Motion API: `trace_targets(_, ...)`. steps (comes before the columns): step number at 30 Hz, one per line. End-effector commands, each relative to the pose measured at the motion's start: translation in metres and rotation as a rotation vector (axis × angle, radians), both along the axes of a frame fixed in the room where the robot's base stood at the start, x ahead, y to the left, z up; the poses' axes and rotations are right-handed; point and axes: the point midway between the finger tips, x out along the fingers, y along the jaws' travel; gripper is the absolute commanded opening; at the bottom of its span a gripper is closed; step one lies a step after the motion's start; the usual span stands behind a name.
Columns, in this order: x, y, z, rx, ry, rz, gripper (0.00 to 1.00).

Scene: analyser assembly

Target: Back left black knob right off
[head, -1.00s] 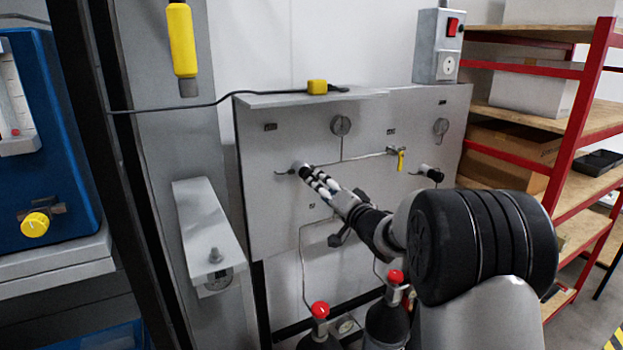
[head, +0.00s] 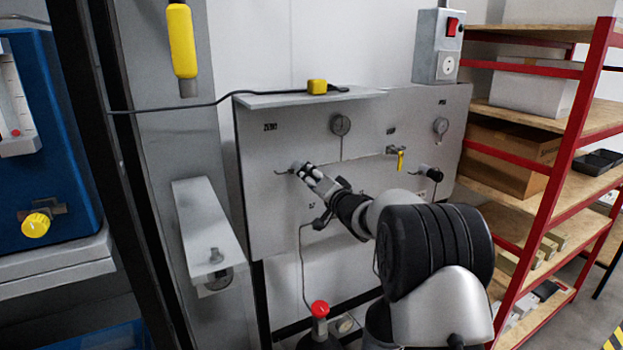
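The grey panel (head: 262,215) stands against the back wall. My gripper (head: 306,171) reaches its left side from the lower right, with its fingertips at the left knob's place, where a thin pipe stub comes out. The left black knob is mostly or wholly hidden by my fingers. I cannot tell whether they are closed on it. The right black knob (head: 430,172) is in plain view on the right of the panel, clear of my gripper. A yellow-handled valve (head: 400,160) sits between the two.
Two round gauges, a left one (head: 340,125) and a right one (head: 440,126), are on the panel. A red-topped cylinder (head: 320,310) stands below. A grey ledge (head: 207,235) juts out at left. A red-framed shelf (head: 560,170) stands at right, behind my arm.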

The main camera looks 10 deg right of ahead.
Motion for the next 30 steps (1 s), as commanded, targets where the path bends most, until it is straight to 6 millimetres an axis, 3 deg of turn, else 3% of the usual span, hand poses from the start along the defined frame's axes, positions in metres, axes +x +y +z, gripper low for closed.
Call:
trace_targets(15,-0.0002,-0.0002,0.0002,0.0,0.0,0.0,0.1)
trace_targets(30,-0.0002,-0.0001,-0.0006,-0.154,-0.051,-0.001,0.1)
